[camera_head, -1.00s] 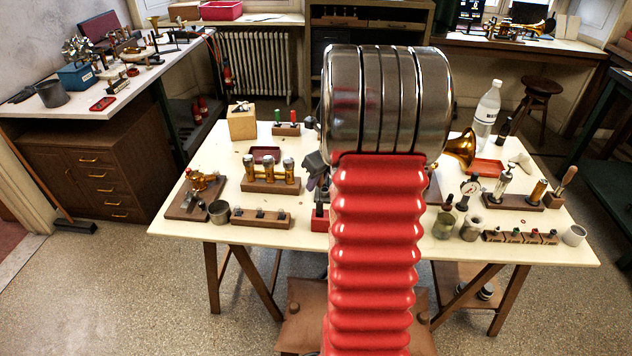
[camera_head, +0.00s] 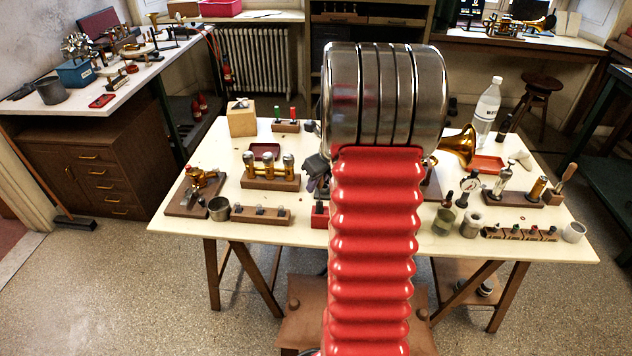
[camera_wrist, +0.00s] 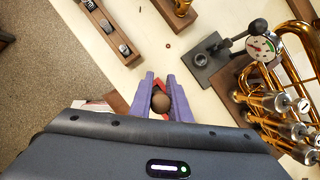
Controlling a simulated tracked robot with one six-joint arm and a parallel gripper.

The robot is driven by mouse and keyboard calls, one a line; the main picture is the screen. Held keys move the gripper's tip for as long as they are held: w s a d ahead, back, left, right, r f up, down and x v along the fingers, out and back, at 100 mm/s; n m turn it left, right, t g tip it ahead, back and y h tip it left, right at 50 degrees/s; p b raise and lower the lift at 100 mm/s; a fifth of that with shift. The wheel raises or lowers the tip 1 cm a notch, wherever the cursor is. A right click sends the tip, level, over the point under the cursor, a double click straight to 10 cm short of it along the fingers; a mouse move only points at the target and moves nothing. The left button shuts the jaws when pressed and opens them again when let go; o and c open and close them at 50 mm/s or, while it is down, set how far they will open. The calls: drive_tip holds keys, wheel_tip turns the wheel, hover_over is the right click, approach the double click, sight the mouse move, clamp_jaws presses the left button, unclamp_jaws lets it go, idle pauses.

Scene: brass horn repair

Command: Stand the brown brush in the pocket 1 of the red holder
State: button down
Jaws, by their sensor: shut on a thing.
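My gripper (camera_wrist: 161,97) has purple fingers that close on a brown round end, which looks like the brown brush (camera_wrist: 159,101) seen end-on. The brush's lower part is hidden. Red edges of the red holder (camera_wrist: 163,87) show between and behind the fingertips, under the brush. I cannot tell whether the brush is in a pocket or above one. In the head view the red holder (camera_head: 319,217) stands near the table's front edge, partly hidden by my arm. Part of my gripper (camera_head: 317,170) shows left of the arm, above the holder.
A wooden block with several dark pieces (camera_head: 262,215) stands left of the holder. In the wrist view a dark stand (camera_wrist: 215,60) and brass valves (camera_wrist: 285,110) lie right of my gripper.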

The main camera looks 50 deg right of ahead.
drive_tip(key=shift+f, duration=1.95)
drive_tip(key=c, duration=1.6)
unclamp_jaws()
drive_tip(key=v, duration=1.3)
drive_tip(key=shift+s+a+r, duration=0.1)
drive_tip(key=shift+s+r, duration=0.05)
drive_tip(key=shift+r, duration=0.1)
